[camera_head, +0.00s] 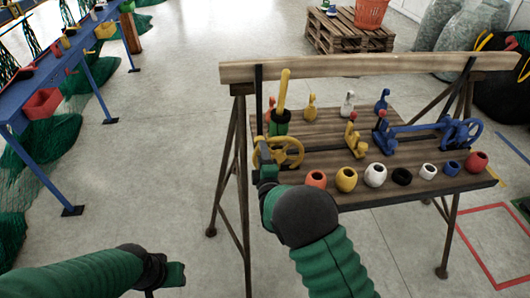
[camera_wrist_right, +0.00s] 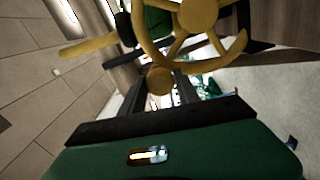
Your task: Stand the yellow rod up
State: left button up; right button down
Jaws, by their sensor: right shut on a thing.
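The yellow rod (camera_head: 282,92) rises from a green and black holder (camera_head: 279,122) at the bench's left end, nearly upright, its top slightly right. In the right wrist view the rod (camera_wrist_right: 88,46) points left. A yellow spoked handwheel (camera_head: 292,143) is below the holder; it also shows in the wrist view (camera_wrist_right: 198,14). My right gripper (camera_head: 265,172) is at the wheel's lower left, shut on the wheel's round yellow handle (camera_wrist_right: 159,82). My left gripper (camera_head: 172,274) is low, away from the bench; its jaw opening is unclear.
A wooden beam (camera_head: 400,65) runs along the bench's back. Several coloured rings, including a yellow one (camera_head: 346,180), line the front edge. Small coloured pegs and a blue handwheel (camera_head: 462,133) stand on the bench (camera_head: 330,140). A blue table (camera_head: 60,62) is at left; floor between is clear.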

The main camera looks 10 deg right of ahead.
pick_arm(q)
jog(key=shift+a+f, duration=0.2)
jog(key=shift+a, duration=0.2)
pick_arm(e)
jog(key=shift+s+a+f+n, duration=0.1)
jog(key=shift+a+f+n, duration=0.45)
jog(key=shift+n, duration=0.15)
jog(key=shift+f, duration=0.2)
jog(key=c, duration=1.2)
grip_release()
jog(key=o, duration=0.3)
pick_arm(q)
jog(key=shift+a, duration=0.1)
pick_arm(e)
jog(key=shift+r, duration=0.1)
jog(key=shift+r, duration=0.15)
